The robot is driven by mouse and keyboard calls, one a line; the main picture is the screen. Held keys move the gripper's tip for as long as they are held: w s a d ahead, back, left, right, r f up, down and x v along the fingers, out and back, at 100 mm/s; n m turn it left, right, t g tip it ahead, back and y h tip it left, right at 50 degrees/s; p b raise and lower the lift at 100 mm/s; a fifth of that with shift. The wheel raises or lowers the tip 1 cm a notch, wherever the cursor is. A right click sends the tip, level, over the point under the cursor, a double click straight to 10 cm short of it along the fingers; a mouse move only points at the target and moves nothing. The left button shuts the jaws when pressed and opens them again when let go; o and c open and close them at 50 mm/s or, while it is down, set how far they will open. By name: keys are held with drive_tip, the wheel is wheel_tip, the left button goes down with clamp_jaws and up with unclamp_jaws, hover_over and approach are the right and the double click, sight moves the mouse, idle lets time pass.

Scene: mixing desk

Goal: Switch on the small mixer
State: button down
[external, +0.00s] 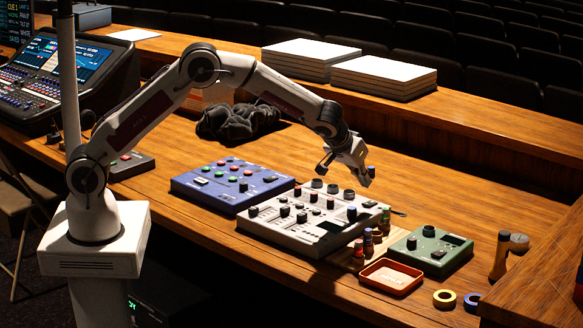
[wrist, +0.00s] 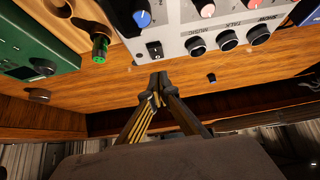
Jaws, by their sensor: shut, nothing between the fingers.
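The small grey mixer (external: 262,222) sits mid-desk, with dark knobs and sliders on its top. In the wrist view its pale panel (wrist: 178,45) fills the upper middle, with labels MUSIC, TALK and SHOW beside black knobs. A black rocker switch (wrist: 154,50) is near the panel's edge, below a blue-capped knob (wrist: 142,18); I cannot tell its position. My gripper (wrist: 158,79) is shut and empty, its tips just past that edge in the picture, near the switch. In the external view my gripper (external: 368,178) is above the mixer's far right side; contact is not visible.
A blue box (external: 225,181) stands left of the mixer and a green box (external: 455,250) right. Small coloured cylinders (external: 368,242) and an orange tray (external: 391,277) are near the front right. A black cloth heap (external: 238,121) lies behind.

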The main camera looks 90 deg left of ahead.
sight(366, 204)
wheel_tip(366, 204, down, 4)
drive_tip(key=shift+w+a+r, duration=0.1)
drive_tip(key=shift+a+r, duration=0.05)
drive_tip(key=shift+f, duration=0.6)
drive_tip(key=shift+d+f, duration=0.25)
drive_tip(key=shift+f, duration=0.25)
drive_tip(key=shift+r, duration=0.3)
drive_tip(key=shift+r, duration=0.5)
drive_tip(key=shift+r, duration=0.1)
